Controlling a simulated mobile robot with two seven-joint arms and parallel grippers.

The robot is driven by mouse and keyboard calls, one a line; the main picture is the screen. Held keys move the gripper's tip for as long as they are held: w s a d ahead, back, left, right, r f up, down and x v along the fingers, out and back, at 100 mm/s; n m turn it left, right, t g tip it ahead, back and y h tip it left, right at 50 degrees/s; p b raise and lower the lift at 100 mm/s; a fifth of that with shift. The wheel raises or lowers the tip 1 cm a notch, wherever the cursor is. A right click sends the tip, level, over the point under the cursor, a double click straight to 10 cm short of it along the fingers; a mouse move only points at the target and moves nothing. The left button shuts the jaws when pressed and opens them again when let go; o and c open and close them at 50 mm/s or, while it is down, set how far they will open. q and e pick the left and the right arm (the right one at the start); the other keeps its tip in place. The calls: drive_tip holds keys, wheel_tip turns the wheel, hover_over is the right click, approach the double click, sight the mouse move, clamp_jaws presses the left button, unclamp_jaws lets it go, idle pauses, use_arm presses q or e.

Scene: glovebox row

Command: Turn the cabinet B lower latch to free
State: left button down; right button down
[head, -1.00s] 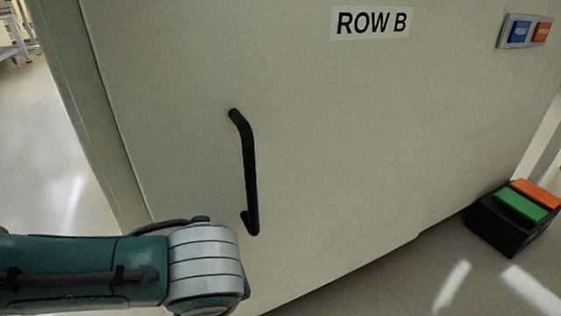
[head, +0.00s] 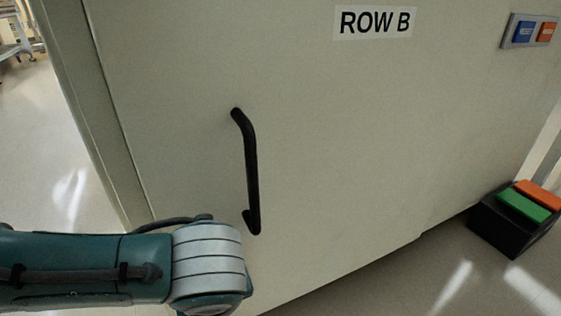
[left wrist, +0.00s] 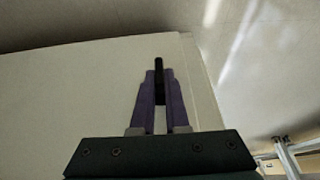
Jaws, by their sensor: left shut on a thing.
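The pale cabinet panel labelled ROW B (head: 330,150) fills most of the head view, with a long black handle (head: 251,170) on it. My left arm comes in from the lower left, and its gripper is out of the head view. In the left wrist view my left gripper's purple fingers (left wrist: 159,82) are shut on a narrow black bar (left wrist: 158,65), close to the cabinet panel (left wrist: 75,95) near its edge. The bar looks like the lower latch's lever, but most of it is hidden between the fingers. My right gripper is not in view.
A black box with green and orange pads (head: 515,222) stands on the floor at the right. A plate with blue and orange buttons (head: 533,32) is at the upper right. Open floor (head: 50,150) lies left of the cabinet, with a metal-framed cart (head: 14,38) farther back.

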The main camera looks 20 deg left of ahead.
use_arm(q)
drive_tip(key=shift+s+r+p, duration=0.15)
drive_tip(key=shift+p, duration=0.5)
drive_tip(key=shift+s+a+f+n+t+h+b, duration=0.3)
drive_tip(key=shift+n+t+h+b, duration=0.45)
drive_tip(key=shift+t+h+b, duration=1.15)
drive_tip(key=shift+s+a+f+n+t+h+b, duration=0.1)
drive_tip(key=shift+f+n+t+h+b, duration=0.75)
drive_tip(key=shift+t+b, duration=1.85)
drive_tip(key=shift+s+a+r+n+t+h+b, duration=0.15)
drive_tip(key=shift+n+t+h+b, duration=0.45)
drive_tip(key=shift+t+h+b, duration=1.6)
drive_tip(key=shift+t+y, duration=0.4)
drive_tip(key=shift+y, duration=0.05)
